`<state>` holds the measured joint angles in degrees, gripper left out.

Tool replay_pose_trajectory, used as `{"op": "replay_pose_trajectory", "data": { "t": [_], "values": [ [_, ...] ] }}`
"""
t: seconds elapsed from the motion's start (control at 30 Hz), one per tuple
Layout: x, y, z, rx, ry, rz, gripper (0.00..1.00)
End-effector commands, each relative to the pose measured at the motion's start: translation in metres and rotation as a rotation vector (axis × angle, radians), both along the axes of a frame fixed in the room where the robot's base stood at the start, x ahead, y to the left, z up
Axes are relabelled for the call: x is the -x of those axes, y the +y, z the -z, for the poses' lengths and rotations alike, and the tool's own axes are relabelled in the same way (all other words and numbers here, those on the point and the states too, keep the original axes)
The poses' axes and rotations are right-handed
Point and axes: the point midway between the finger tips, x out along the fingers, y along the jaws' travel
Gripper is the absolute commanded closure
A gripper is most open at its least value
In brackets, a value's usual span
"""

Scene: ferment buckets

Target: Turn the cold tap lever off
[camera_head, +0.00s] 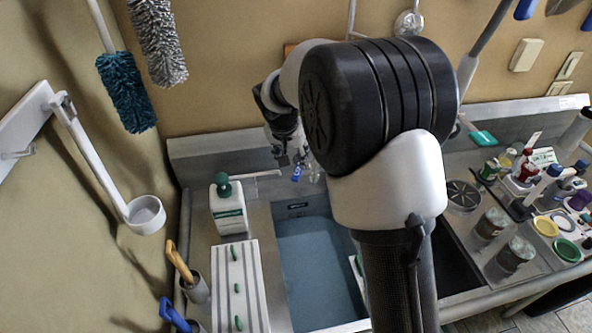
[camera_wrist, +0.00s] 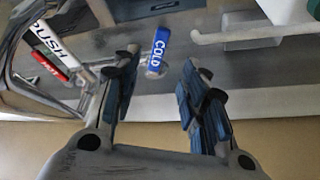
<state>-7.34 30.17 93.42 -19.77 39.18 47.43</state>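The cold tap lever (camera_wrist: 158,52) is blue with white COLD lettering. In the wrist view it lies between and just beyond the tips of my gripper (camera_wrist: 160,75). The gripper's two fingers are spread wide, with nothing held between them. In the head view the blue lever (camera_head: 297,172) shows small behind the sink, just right of my gripper (camera_head: 283,158). A red lever (camera_wrist: 50,65) is on the left in the wrist view, near a white PUSH label. My arm hides much of the tap in the head view.
A sink basin (camera_head: 318,265) holds bluish water below the tap. A white bottle with a green top (camera_head: 228,207) stands left of it. A striped board (camera_head: 238,285) lies on the left counter. Jars and bottles crowd the right counter. A white ladle (camera_head: 146,214) hangs at left.

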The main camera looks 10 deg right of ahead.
Motion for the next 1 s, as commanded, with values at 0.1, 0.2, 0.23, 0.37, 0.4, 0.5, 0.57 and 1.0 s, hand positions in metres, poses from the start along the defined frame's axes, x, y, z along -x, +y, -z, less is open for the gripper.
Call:
{"op": "replay_pose_trajectory", "data": {
  "t": [0.1,0.2,0.23,0.37,0.4,0.5,0.57,1.0],
  "values": [
    [-0.009,-0.005,0.028,0.0,0.004,0.001,0.6],
    [-0.016,-0.009,0.048,0.0,0.002,0.0,0.6],
    [-0.018,-0.01,0.054,-0.001,0.003,0.0,0.6],
    [-0.027,-0.014,0.075,0.0,0.001,0.0,0.6],
    [-0.029,-0.015,0.08,0.0,0.001,0.0,0.6],
    [-0.033,-0.017,0.091,-0.001,0.001,0.001,0.6],
    [-0.035,-0.018,0.095,-0.001,-0.001,0.001,0.6],
    [-0.037,-0.019,0.099,-0.001,0.0,0.0,0.64]
  ]
}}
